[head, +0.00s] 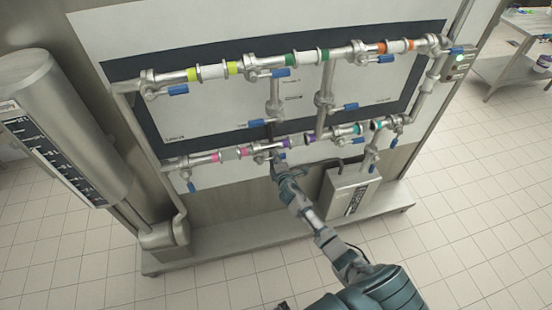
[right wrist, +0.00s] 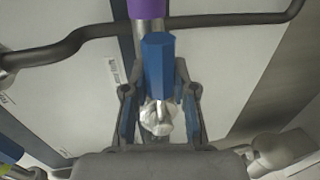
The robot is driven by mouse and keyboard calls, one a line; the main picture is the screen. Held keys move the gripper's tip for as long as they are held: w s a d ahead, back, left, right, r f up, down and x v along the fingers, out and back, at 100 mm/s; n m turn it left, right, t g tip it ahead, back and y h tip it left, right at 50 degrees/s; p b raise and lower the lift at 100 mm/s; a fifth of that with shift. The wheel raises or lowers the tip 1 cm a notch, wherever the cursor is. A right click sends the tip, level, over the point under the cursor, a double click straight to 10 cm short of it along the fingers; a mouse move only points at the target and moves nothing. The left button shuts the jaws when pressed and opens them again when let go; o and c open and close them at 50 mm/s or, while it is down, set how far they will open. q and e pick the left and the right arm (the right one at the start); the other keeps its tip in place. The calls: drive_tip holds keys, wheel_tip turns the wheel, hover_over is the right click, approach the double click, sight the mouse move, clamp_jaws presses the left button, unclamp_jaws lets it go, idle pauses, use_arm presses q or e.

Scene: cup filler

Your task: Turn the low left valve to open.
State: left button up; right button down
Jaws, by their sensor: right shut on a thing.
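The lower pipe row carries valves with blue handles. The far left blue handle (head: 191,187) hangs down below the pipe, clear of my grippers. My right gripper (head: 276,163) is at the lower pipe, between the pink bands (head: 228,154) and the purple bands (head: 309,137). In the right wrist view, a blue valve handle (right wrist: 158,62) stands upright in the picture between the two fingers of my right gripper (right wrist: 160,100), with a pale metal valve part (right wrist: 160,117) behind its lower end. The gripper is shut on this handle. My left gripper is not in view.
An upper pipe row with yellow bands (head: 234,68) runs above. A tall cylinder with a scale (head: 70,120) stands at the left. A metal box (head: 352,192) stands on the base ledge right of my right arm. A dark bent tube (right wrist: 230,18) passes close above the gripped handle.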

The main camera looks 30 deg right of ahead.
drive_tip(key=c, duration=0.9)
unclamp_jaws()
drive_tip(key=shift+c, duration=0.2)
drive_tip(key=shift+o, duration=0.2)
drive_tip(key=shift+w+f, duration=0.1)
drive_tip(key=shift+w, duration=0.05)
drive_tip(key=v, duration=1.2)
